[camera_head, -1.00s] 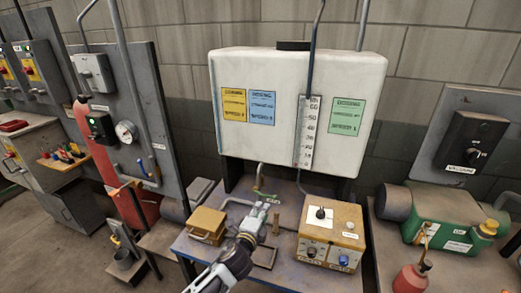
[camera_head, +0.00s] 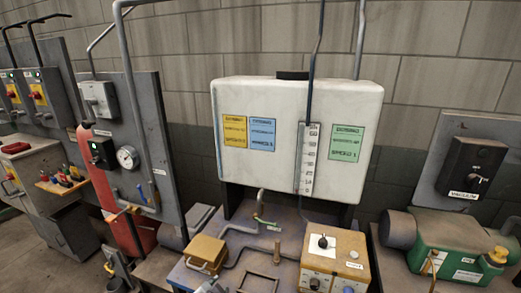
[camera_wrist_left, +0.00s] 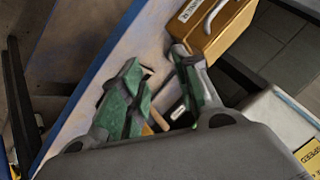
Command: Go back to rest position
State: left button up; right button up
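My left gripper (camera_wrist_left: 157,62) shows in the left wrist view with its two green-padded fingers apart. No object is clearly held between them. In the head view only a small piece of what looks like my left arm shows at the bottom edge, left of centre. The fingers are above or beside the blue-edged bench, and the yellow box (camera_wrist_left: 215,28) with a handle is just beyond the right finger. My right arm and gripper are in neither view.
A white tank (camera_head: 290,135) stands behind the bench. On the bench are the yellow box (camera_head: 206,254) and a control box (camera_head: 335,262) with knobs. A green pump (camera_head: 452,240) is at right; a grey panel with a gauge (camera_head: 128,157) is at left.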

pick_arm(q)
jog(key=s+a+f+n+g, duration=0.1)
jog(key=s+a+n+g, duration=0.25)
jog(key=s, duration=0.55)
jog(key=s+a+f+n+g, duration=0.2)
jog(key=s+a+n, duration=0.25)
jog(key=s, duration=0.35)
jog(key=s+f+m+g, duration=0.1)
jog(key=s+f+g, duration=0.15)
jog(key=f, duration=3.05)
jog(key=s+a+f, duration=0.2)
jog(key=s+f, duration=0.7)
jog(key=s, duration=0.2)
jog(key=s+a+f, duration=0.2)
jog(key=s+f, duration=0.8)
jog(key=s, duration=0.1)
jog(key=shift+s+a, duration=0.25)
jog(key=shift+s, duration=0.15)
jog(key=shift+s+f, duration=0.1)
